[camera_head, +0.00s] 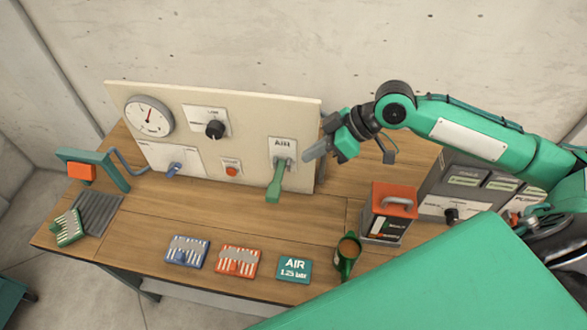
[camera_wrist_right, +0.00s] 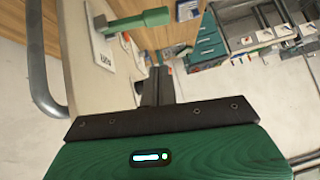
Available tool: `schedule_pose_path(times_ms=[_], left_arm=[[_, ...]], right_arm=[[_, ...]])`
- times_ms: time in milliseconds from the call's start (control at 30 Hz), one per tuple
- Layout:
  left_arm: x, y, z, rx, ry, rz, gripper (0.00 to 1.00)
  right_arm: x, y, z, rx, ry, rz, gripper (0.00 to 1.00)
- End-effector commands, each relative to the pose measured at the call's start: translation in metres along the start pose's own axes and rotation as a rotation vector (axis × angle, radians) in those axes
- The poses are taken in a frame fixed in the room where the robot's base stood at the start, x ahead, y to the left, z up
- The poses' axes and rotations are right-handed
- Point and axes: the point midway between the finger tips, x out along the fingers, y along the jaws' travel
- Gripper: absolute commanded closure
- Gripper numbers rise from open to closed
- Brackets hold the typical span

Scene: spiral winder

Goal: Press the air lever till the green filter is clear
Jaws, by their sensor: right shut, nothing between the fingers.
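The air lever (camera_head: 275,183) is a green handle sticking out and down from the AIR plate (camera_head: 282,148) on the upright panel. It also shows at the top of the right wrist view (camera_wrist_right: 138,20). The green filter (camera_head: 68,228) lies at the far left of the bench, beside a grey ridged pad, with pale stripes across its face. My right gripper (camera_head: 309,154) is shut and empty, just right of the AIR plate and apart from the lever. Its dark fingers (camera_wrist_right: 157,85) show in the right wrist view. My left gripper is not in view.

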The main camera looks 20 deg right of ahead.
Motion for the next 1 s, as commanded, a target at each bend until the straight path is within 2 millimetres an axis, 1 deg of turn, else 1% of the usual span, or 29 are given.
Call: schedule_pose_path(times_ms=[200, 300, 633, 800, 1000], left_arm=[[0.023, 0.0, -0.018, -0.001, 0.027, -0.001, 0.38], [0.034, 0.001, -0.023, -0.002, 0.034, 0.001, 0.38], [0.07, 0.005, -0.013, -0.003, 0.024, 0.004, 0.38], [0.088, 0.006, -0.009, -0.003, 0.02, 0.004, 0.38], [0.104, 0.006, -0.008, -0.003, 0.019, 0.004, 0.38]], right_arm=[[0.032, 0.001, 0.003, -0.002, 0.004, -0.002, 1.0], [0.05, 0.0, 0.003, -0.002, 0.005, -0.003, 1.0], [0.104, 0.0, 0.003, -0.002, 0.003, -0.002, 1.0], [0.113, 0.001, 0.016, -0.001, 0.0, 0.0, 1.0], [0.121, 0.0, 0.025, -0.002, 0.001, 0.0, 1.0]])
